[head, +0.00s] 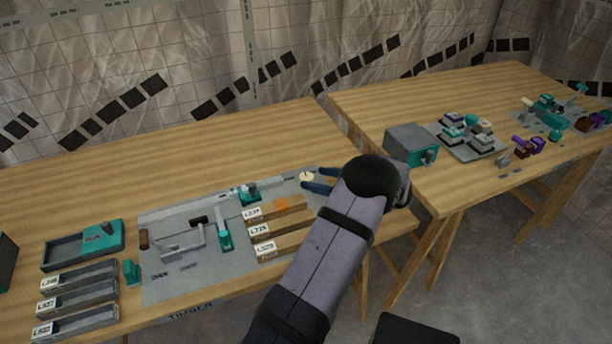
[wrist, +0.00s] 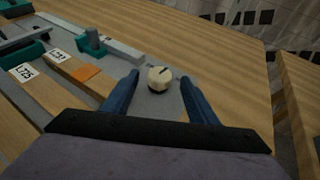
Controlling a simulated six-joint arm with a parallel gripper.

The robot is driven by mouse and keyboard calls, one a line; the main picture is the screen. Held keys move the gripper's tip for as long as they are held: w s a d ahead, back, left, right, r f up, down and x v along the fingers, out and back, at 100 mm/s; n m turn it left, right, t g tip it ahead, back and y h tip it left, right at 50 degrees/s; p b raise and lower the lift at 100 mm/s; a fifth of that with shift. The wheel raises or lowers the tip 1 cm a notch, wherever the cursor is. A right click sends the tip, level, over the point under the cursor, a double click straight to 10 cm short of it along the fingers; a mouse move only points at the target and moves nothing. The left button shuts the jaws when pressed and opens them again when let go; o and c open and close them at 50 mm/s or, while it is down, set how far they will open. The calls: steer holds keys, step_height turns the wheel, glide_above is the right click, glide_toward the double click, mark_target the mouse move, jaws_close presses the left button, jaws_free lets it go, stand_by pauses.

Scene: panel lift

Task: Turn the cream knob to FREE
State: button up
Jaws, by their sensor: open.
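The cream knob (wrist: 159,79) is a small round knob with a dark line across its top, on a grey panel. In the wrist view it sits between and a little beyond my gripper's (wrist: 160,88) two blue fingers, with a gap on each side. In the head view the knob (head: 306,176) shows just left of my gripper's fingertips (head: 310,181). My gripper is open and empty. No FREE marking is readable in either view. My arm covers part of the panel's right side in the head view.
Wooden blocks with labels (head: 278,228) and teal clamps (head: 249,194) stand on the grey panel (head: 180,275), left of the knob. Bare table lies behind it. A second table at right holds a grey and teal box (head: 407,145) and several small parts.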

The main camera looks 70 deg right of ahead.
mark_target(308, 177)
steer(key=shift+p+x, duration=0.45)
steer(key=shift+x, duration=2.3)
steer(key=shift+s, duration=0.1)
steer(key=shift+f, duration=0.1)
steer(key=c, duration=1)
